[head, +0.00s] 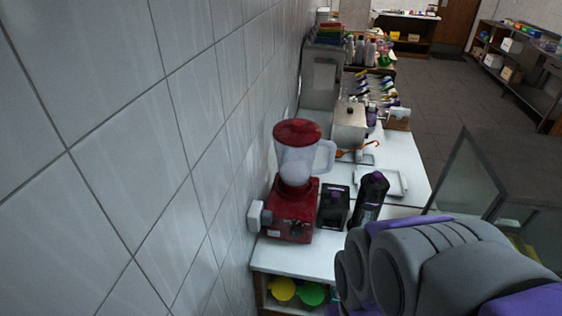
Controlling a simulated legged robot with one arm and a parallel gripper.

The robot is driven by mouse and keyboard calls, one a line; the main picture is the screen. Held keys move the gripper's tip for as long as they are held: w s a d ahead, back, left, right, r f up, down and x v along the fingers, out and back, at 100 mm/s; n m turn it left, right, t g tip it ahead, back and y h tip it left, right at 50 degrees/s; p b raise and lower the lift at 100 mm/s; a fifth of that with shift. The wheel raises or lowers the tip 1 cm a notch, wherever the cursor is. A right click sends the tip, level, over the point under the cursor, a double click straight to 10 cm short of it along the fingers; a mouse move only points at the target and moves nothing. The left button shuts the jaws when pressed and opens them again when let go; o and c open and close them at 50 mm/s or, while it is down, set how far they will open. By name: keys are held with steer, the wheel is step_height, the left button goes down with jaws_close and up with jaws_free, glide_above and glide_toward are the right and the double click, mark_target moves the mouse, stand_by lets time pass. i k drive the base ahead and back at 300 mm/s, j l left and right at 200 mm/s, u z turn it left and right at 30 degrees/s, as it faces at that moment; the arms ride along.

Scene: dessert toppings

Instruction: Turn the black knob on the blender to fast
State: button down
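A blender (293,208) with a red base, a frosted jar and a dark red lid stands on the white counter (280,260) against the tiled wall. Its dark knob (295,229) is on the front face of the base; it is small and its setting cannot be read. My arm, grey with purple parts, fills the lower right, to the right of and nearer than the blender. My gripper's fingertips do not show clearly, so I cannot tell whether they are open or shut. I see no contact with the blender.
A black box-like container (333,207) and a black bottle with a purple cap (370,198) stand right beside the blender. A white tray (401,183) and a metal pot (349,126) are behind. A glass-sided case (470,180) is at right. Floor beyond is clear.

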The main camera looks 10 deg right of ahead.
mark_target(296, 231)
steer(key=k+l+u, duration=0.6)
steer(key=k+l, duration=0.3)
